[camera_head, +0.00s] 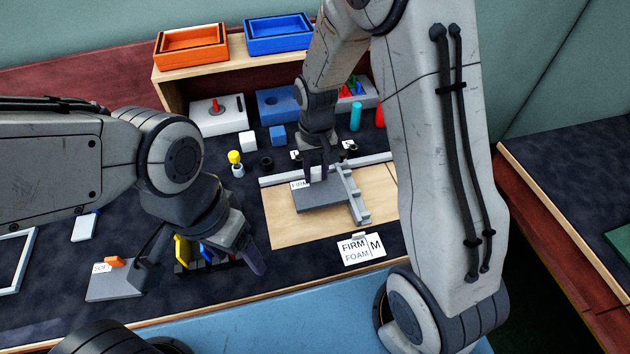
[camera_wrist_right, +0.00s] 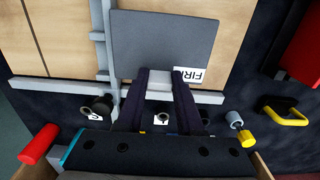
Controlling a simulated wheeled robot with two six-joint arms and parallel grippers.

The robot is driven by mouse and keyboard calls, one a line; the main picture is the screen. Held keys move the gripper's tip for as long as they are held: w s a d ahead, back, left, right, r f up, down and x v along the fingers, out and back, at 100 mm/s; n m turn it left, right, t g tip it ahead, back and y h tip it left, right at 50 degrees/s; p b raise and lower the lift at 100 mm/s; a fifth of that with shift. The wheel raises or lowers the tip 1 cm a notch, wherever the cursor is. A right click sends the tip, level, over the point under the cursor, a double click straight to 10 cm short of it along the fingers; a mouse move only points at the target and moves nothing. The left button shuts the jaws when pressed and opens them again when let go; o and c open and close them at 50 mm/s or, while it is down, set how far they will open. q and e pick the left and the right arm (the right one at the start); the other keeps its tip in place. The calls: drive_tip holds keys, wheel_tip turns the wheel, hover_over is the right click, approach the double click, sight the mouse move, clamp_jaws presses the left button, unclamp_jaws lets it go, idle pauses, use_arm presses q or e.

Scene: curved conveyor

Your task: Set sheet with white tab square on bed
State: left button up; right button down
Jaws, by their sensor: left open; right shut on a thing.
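A dark grey sheet (camera_head: 322,197) with a FIRM label lies over the light wooden bed (camera_head: 290,230); it also shows in the right wrist view (camera_wrist_right: 160,40). My right gripper (camera_head: 316,172) is shut on its white tab (camera_wrist_right: 160,87). One sheet edge lies close along the grey cross bar (camera_head: 352,195); the tab side is near the long grey rail (camera_head: 275,181). I cannot tell whether they touch or whether the sheet is fully flat. My left gripper (camera_head: 205,252) is open and empty, left of the bed, by a rack of coloured tools.
A second grey sheet (camera_head: 115,284) with an orange tab lies at the left. A FIRM FOAM M card (camera_head: 361,248) lies at the bed's front edge. Behind stand a white cube (camera_head: 247,140), a blue cube (camera_head: 277,135) and a shelf with orange (camera_head: 191,46) and blue (camera_head: 278,34) trays.

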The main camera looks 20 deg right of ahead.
sight(316, 182)
drive_tip(key=shift+f, duration=2.05)
drive_tip(key=shift+f, duration=0.1)
drive_tip(key=c, duration=0.5)
unclamp_jaws()
drive_tip(key=shift+c, duration=0.2)
